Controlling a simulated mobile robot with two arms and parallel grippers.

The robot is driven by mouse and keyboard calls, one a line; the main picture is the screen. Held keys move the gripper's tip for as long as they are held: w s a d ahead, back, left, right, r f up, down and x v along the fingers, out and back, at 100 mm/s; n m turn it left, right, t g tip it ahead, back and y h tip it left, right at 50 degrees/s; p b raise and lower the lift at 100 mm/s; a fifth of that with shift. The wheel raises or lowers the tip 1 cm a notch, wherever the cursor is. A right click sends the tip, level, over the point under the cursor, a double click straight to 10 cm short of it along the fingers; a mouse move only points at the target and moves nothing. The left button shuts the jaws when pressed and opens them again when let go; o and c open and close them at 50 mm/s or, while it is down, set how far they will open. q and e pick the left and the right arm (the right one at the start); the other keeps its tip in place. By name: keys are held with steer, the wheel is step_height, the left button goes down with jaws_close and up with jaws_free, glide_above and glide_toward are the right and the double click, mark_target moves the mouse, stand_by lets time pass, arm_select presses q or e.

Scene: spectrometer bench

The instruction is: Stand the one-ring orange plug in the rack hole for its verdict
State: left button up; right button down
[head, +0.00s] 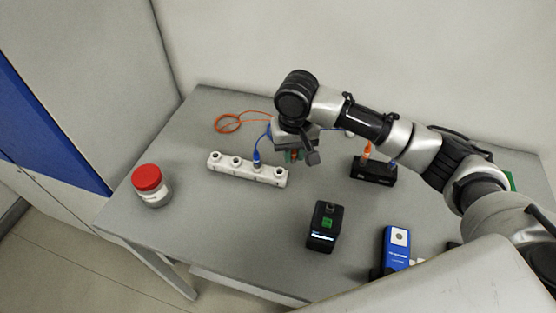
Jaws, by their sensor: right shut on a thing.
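My right gripper (294,158) is above and just behind the right end of the white rack (246,172). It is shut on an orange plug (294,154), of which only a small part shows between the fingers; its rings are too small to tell. The rack has several raised holes in a row. A blue plug (257,159) with a blue cable stands in one of them; the hole at the right end (279,172) looks empty. Another orange plug (367,151) stands in a black block (373,172) on the right. My left gripper is not in view.
A jar with a red lid (148,178) stands at the left. A black device with a lit screen (322,228) and a blue handheld device (396,247) are at the front. An orange cable (228,124) loops behind the rack.

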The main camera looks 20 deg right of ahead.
steer(key=shift+w+a+f, duration=0.8)
steer(key=shift+w+a, duration=0.2)
steer(key=shift+a, duration=0.1)
steer(key=shift+w+a+f, duration=0.15)
steer(key=shift+a+f, duration=0.05)
steer(key=shift+f, duration=0.05)
step_height(320, 180, down, 3)
steer(key=shift+p, duration=0.65)
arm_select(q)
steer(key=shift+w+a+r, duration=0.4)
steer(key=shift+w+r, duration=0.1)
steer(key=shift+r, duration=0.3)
arm_select(e)
steer(key=shift+f, duration=0.5)
steer(key=c, duration=1)
jaws_free()
steer(key=shift+f, duration=0.15)
steer(key=shift+c, duration=0.2)
arm_select(q)
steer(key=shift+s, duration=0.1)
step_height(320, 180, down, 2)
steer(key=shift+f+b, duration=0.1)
steer(key=shift+b, duration=0.95)
arm_select(e)
step_height(320, 180, up, 12)
steer(key=shift+r, duration=0.2)
